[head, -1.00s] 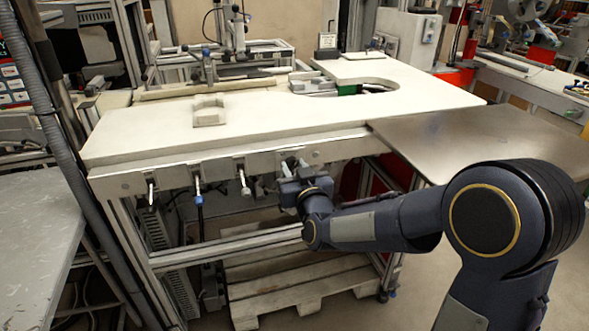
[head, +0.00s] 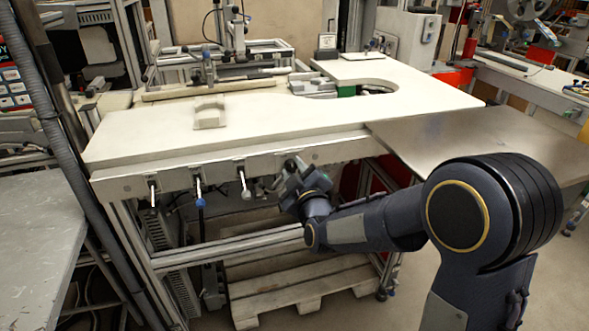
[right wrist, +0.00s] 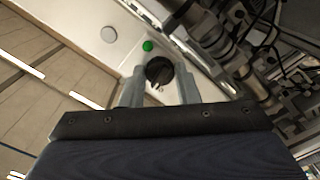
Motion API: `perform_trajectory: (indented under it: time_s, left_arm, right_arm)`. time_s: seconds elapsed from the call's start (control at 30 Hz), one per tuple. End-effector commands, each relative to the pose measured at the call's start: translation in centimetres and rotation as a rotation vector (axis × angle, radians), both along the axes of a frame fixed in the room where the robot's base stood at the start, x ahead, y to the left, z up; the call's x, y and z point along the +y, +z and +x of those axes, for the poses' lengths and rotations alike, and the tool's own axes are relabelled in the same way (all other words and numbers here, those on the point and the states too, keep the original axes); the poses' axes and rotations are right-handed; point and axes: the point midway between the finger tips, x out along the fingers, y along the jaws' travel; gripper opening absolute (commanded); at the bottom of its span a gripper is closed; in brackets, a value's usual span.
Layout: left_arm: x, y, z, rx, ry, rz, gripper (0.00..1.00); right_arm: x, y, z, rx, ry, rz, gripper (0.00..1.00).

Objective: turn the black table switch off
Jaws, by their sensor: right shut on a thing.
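The black table switch (right wrist: 158,71) is a round black knob on the white front panel, and shows in the right wrist view between my fingertips. My right gripper (right wrist: 159,76) has a finger on each side of the knob and is shut on it. In the head view my right gripper (head: 287,172) is at the table's front edge, rolled at a slant, and hides the switch there. A small green light (right wrist: 148,46) is lit on the panel beside the knob. My left gripper is not in view.
The white table (head: 250,130) carries a small cream block (head: 209,116). Several levers hang from its front rail, one with a blue tip (head: 200,202). A brown metal plate (head: 450,140) juts out at the right. A wooden pallet (head: 300,285) lies below.

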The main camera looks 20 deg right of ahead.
Motion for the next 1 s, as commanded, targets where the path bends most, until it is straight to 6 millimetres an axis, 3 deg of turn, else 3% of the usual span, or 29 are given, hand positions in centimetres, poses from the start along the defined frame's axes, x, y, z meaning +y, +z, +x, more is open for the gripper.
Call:
perform_trajectory:
  time_s: [0.5,1.0]
  left_arm:
    - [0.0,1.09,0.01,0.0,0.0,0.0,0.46]
    - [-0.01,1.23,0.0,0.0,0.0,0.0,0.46]
  right_arm:
    - [0.01,0.04,-0.03,-0.011,0.001,-0.345,0.06]
    - [0.02,-0.05,-0.03,-0.013,0.001,-0.413,0.06]
